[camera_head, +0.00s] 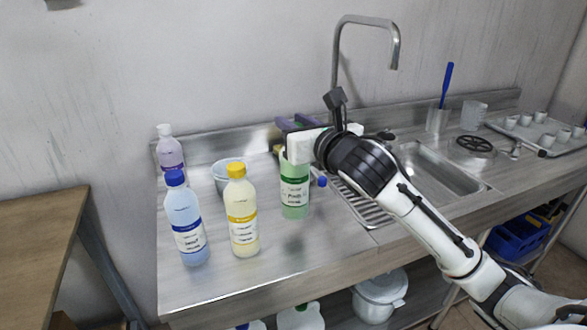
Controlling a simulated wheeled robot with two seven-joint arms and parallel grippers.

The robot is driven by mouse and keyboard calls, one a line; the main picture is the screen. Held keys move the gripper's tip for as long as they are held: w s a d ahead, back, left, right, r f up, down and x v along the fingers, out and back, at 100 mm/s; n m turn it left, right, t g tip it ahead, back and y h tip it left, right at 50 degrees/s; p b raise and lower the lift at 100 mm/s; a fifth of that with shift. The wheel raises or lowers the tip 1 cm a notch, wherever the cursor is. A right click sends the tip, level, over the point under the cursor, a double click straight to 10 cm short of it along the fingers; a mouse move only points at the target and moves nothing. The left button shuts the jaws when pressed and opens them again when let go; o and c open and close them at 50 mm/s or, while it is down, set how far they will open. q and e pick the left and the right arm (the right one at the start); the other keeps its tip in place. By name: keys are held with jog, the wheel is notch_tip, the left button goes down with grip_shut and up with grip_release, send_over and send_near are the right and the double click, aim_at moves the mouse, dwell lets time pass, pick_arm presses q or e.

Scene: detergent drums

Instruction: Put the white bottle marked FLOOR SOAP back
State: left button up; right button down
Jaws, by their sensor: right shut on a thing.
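A green bottle with a green and white label (295,188) is at the middle of the steel counter. My right gripper (303,147) reaches in from the right and is shut on this bottle near its top, hiding part of it. I cannot tell whether its base touches the counter. A yellow-capped cream bottle (243,215) and a blue-capped pale blue bottle (185,220) stand in front to the left. A pale bottle with a white top and purple label (170,150) stands at the back left. The label words are too small to read for certain. My left gripper is out of view.
A grey bowl (221,178) sits behind the yellow-capped bottle. A tall tap (337,60) and a sink (440,170) lie behind my right arm. A tray of cups (540,132) is far right.

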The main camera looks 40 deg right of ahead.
aim_at(295, 174)
notch_tip(295, 174, down, 5)
jog(key=shift+f+b, duration=0.1)
jog(key=shift+b, duration=0.25)
jog(key=shift+f, duration=0.1)
jog(key=c, duration=1.5)
grip_release()
jog(key=shift+f, duration=0.1)
jog(key=shift+o, duration=0.2)
